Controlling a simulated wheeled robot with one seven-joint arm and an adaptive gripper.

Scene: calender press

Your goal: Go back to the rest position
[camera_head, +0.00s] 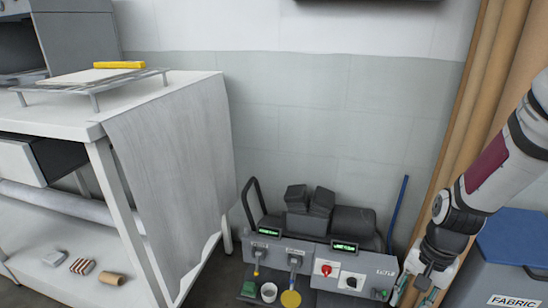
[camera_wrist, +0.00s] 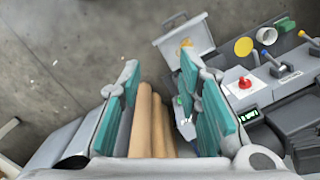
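My gripper (camera_head: 424,284) hangs at the lower right in the head view, at the right end of the grey control panel (camera_head: 374,270). In the wrist view its two teal-padded fingers (camera_wrist: 158,68) stand apart with nothing held between them. Brown rolls (camera_wrist: 150,125) show in the gap, beyond the fingers. The panel also shows at the right of the wrist view, with a red knob (camera_wrist: 244,83) and a yellow disc (camera_wrist: 243,47). Whether the gripper touches the panel cannot be told.
A white table (camera_head: 92,115) with a hanging grey cloth (camera_head: 172,165) stands at the left. A yellow item (camera_head: 119,65) lies on its rack. A blue-lidded fabric bin (camera_head: 512,245) and tall brown rolls (camera_head: 488,95) stand close to my arm at the right.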

